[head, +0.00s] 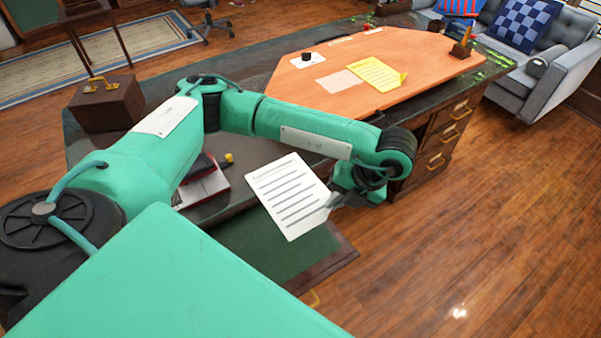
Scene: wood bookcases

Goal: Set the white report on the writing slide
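The white report (287,195), a sheet with dark printed lines, is in the middle of the head view. My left gripper (334,201) is shut on its right edge near the lower corner. The report is held in the air, and from this view it overlaps the desk's front edge and the back of the writing slide. The writing slide (270,252) looks like the pulled-out panel with a green top and brown wood rim, below the report. Its left part is hidden behind my own body. My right gripper is not in view.
The dark desk carries an orange board (425,55) with a yellow sheet (376,73) and a pale sheet (340,81). A red and grey object (205,187) lies left of the report. A brown box (106,103) stands at the desk's left end. The visible slide top is bare.

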